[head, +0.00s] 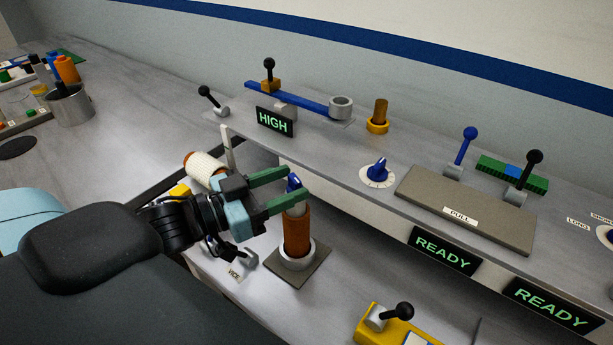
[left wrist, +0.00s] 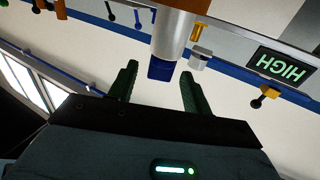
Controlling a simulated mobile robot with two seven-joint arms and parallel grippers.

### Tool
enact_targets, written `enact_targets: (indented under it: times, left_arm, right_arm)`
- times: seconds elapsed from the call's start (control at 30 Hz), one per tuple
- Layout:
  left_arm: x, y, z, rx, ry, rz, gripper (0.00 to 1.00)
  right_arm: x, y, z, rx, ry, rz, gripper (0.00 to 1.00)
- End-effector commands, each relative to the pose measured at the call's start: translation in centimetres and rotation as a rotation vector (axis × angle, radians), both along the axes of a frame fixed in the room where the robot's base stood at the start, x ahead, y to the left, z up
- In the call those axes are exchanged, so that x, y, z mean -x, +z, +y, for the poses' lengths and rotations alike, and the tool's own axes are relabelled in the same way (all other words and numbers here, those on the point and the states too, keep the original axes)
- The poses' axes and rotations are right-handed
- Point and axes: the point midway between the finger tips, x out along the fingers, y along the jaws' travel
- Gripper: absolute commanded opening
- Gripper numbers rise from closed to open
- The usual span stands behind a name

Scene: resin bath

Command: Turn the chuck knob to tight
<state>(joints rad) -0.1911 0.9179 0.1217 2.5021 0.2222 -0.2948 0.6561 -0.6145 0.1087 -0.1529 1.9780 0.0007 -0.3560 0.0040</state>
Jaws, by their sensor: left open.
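A blue knob (head: 293,182) tops an upright brown column (head: 297,232) with a pale collar. The column stands in a grey ring on a square plate. My left gripper (head: 294,187) is open, its green fingers on either side of the blue knob at the column's top. In the left wrist view the blue knob (left wrist: 161,69) shows between the spread fingertips, with gaps on both sides. I cannot read any tight mark on it. My right gripper is not in view.
A second blue knob (head: 378,170) sits on a white dial on the raised shelf behind. A HIGH display (head: 275,121), a PULL plate (head: 465,212) with levers and a brass peg (head: 379,112) stand there too. A white roll (head: 205,168) lies close behind the left wrist.

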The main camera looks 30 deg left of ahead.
Motion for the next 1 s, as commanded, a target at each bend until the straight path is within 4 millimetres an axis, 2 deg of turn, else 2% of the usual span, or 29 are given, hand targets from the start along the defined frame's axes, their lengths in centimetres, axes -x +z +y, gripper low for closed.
enact_targets:
  times: [0.17, 0.5, 0.93, 1.0]
  left_arm:
    - [-1.3, 0.0, -0.7, 0.0, -0.001, -0.001, 0.49]
    - [-3.2, 0.2, -1.7, 0.0, 0.0, -0.003, 0.49]
    - [-3.6, 0.1, -1.9, -0.001, 0.0, 0.0, 0.49]
    - [-3.6, 0.1, -1.9, -0.001, 0.0, 0.0, 0.41]
  right_arm:
    - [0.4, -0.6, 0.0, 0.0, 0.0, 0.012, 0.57]
    - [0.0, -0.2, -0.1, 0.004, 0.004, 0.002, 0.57]
    - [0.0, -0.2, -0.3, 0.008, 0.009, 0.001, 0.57]
    - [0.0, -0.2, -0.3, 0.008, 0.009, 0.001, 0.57]
